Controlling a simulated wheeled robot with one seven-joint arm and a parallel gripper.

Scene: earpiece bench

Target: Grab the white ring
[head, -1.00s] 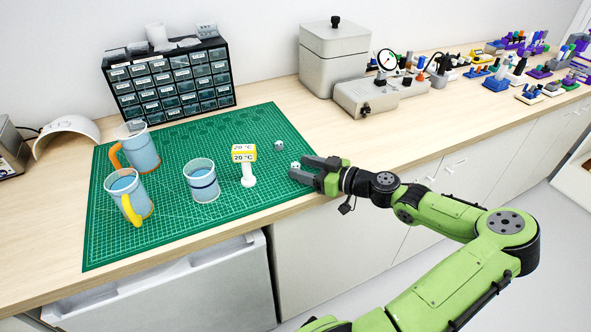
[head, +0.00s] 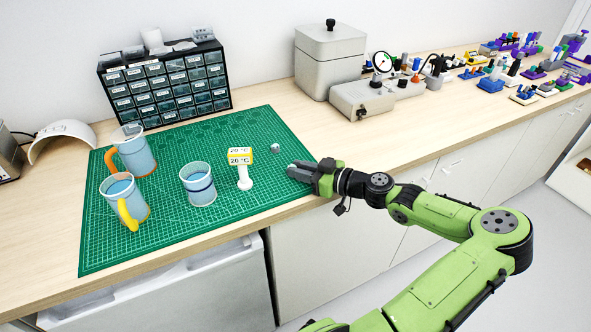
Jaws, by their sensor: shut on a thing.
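My gripper (head: 299,170) is at the right edge of the green mat, low over its surface, with its dark fingers closed together. A small white piece that showed between the fingers a second ago is now hidden by them. I cannot make out whether it is a ring. Another small pale grey-white piece (head: 275,148) lies on the mat a little behind and left of the fingertips, apart from them. It is too small to tell its shape.
A drawer cabinet (head: 165,88) and grey box (head: 330,62) stand behind.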

